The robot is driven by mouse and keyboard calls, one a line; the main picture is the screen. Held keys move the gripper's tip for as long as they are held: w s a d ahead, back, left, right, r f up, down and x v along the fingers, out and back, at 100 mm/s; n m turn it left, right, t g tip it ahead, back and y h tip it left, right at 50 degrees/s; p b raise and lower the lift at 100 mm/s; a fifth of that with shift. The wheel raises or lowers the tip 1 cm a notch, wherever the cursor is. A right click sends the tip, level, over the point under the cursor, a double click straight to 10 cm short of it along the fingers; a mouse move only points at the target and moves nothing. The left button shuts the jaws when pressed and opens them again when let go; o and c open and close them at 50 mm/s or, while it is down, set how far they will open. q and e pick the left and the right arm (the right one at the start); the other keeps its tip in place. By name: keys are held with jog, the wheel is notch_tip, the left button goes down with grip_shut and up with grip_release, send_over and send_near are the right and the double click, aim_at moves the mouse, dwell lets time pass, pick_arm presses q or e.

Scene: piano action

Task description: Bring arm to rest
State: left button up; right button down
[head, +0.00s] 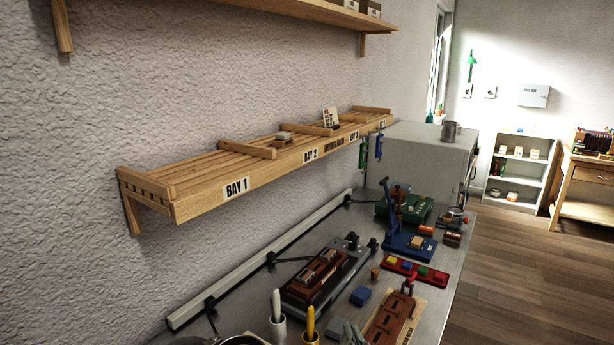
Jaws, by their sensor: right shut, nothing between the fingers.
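What seems to be my right gripper (347,331) shows as a small grey shape at the bottom edge, low over the front of the metal workbench (245,306). It is shut with nothing in it. It is beside a wooden block with dark red slots (392,320) and just right of a yellow-handled tool (310,322). The rest of that arm is out of the picture. My left gripper is not in view.
A dark piano-action fixture (325,274), blue block (361,296), red tray (415,271) and blue press (403,243) crowd the bench. A wooden rack (205,205) labelled with bays juts from the wall above. Open floor (530,270) lies to the right.

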jog(key=s+d+f+g+h, duration=0.1)
jog(key=s+d+f+g, duration=0.1)
jog(key=s+f, duration=0.1)
jog(key=s+d+f+m+g+h, duration=0.1)
jog(key=s+d+f+g, duration=0.1)
jog(key=f, duration=0.4)
jog(key=s+d+f+m+g, duration=0.1)
jog(key=s+d+f+g, duration=0.1)
jog(key=s+d+f, duration=0.2)
jog(key=shift+s+d+f+g+h, duration=0.1)
jog(key=shift+s+f+g+h, duration=0.35)
jog(key=shift+s, duration=0.15)
jog(key=s+d+f+g, duration=0.2)
jog(key=s+f+g, duration=0.1)
jog(key=s, duration=0.4)
jog(key=s+d+f+g, duration=0.2)
jog(key=s+f+g, duration=0.15)
jog(key=s, duration=0.45)
notch_tip(320, 180, down, 27)
jog(key=s+g, duration=0.1)
jog(key=s, duration=0.1)
jog(key=s+d+f+g, duration=0.1)
jog(key=s+d+f, duration=0.1)
jog(key=s+f, duration=1.4)
jog(key=shift+s+d+g, duration=0.3)
jog(key=shift+s+d, duration=0.05)
jog(key=shift+s, duration=0.2)
